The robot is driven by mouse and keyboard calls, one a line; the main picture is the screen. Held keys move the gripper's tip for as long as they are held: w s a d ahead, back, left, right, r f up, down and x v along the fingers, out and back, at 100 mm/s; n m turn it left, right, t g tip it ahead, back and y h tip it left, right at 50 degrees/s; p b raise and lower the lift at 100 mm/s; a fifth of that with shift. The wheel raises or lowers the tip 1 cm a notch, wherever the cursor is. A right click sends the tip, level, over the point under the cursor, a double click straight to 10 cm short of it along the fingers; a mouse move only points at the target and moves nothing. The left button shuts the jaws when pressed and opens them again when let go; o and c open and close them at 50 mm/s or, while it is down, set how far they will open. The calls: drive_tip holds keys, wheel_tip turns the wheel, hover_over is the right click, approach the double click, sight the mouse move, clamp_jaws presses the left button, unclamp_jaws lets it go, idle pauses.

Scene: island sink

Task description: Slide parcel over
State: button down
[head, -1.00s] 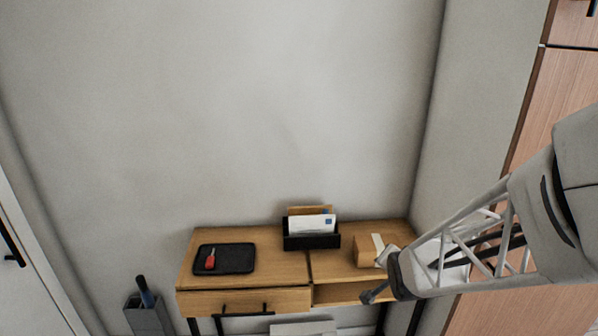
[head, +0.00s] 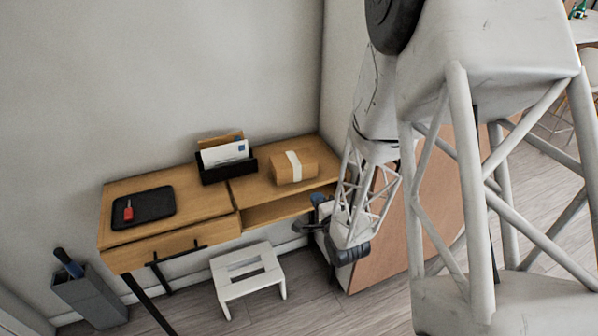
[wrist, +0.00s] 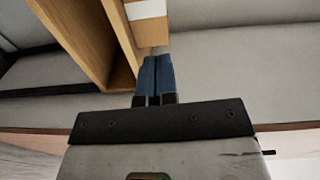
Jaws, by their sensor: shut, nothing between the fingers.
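The parcel (head: 284,172) is a small brown box with a white band over it. It sits on the right part of the wooden desk top (head: 192,211), near the right end. My gripper (head: 318,202) is to the right of and lower than the parcel in the head view, just off the desk's right front corner. In the wrist view my gripper (wrist: 155,68) shows its blue fingers together and empty. The parcel (wrist: 150,33) shows there just beyond the fingertips, partly cut off at the top. I cannot tell whether they touch.
A black letter holder (head: 213,174) stands left of the parcel. A black tray (head: 155,210) with a red item (head: 128,212) lies at the left. A white stool (head: 245,280) and a grey bin (head: 93,300) stand on the floor. A wall backs the desk.

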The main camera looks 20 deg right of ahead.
sight(298, 168)
drive_tip(key=shift+s+d+f, duration=0.1)
drive_tip(key=shift+s+f, duration=0.1)
drive_tip(key=shift+w, duration=0.15)
idle(0.3)
drive_tip(key=w, duration=1.3)
drive_tip(key=shift+w+d, duration=0.1)
drive_tip(key=shift+w, duration=0.25)
drive_tip(key=shift+w, duration=0.1)
drive_tip(key=w, duration=1.5)
drive_tip(key=shift+d, duration=0.2)
drive_tip(key=shift+s, duration=0.25)
drive_tip(key=s, duration=1.3)
drive_tip(key=shift+s+a, duration=0.15)
drive_tip(key=shift+s, duration=0.2)
drive_tip(key=shift+r, duration=0.1)
